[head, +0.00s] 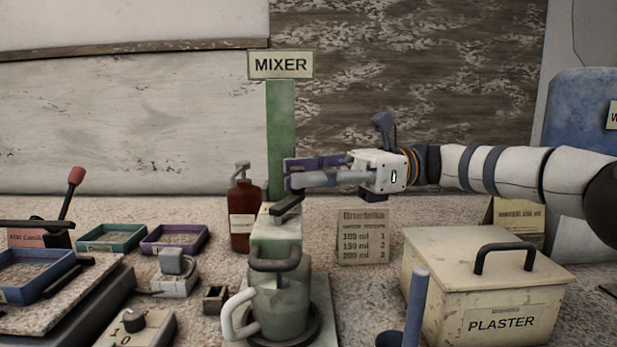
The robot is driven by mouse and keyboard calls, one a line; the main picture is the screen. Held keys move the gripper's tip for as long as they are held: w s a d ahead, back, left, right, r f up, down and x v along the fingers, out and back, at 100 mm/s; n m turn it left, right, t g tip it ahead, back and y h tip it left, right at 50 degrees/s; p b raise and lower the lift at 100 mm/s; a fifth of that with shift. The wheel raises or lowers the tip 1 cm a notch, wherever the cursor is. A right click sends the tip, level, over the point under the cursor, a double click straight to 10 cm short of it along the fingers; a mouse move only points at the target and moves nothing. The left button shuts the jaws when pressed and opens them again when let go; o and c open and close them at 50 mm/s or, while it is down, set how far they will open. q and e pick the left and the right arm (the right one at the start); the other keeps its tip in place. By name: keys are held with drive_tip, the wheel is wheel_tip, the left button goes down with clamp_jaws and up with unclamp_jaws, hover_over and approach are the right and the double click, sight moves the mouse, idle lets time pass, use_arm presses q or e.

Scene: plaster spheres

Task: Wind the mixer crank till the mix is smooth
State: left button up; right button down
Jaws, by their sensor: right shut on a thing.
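The green mixer (281,130) stands mid-table under a MIXER sign (281,65). Its dark crank arm (287,208) sits on top of the mixer's lower housing and slants up to the right. My right gripper (290,178) comes in from the right and is shut at the raised end of the crank; its fingers hide the grip. A grey-green jug (280,304) with a pale handle stands on the mixer's base under the head. The mix inside cannot be seen. My left gripper is out of view.
A brown bottle (242,212) stands left of the mixer. A recipe card (363,240) and a lidded PLASTER box (485,290) stand to the right, with a blue upright post (417,305) in front. Green (112,240) and purple (174,240) trays lie left.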

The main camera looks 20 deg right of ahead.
drive_tip(key=shift+f, duration=0.1)
drive_tip(key=c, duration=1.5)
unclamp_jaws()
drive_tip(key=shift+s, duration=0.1)
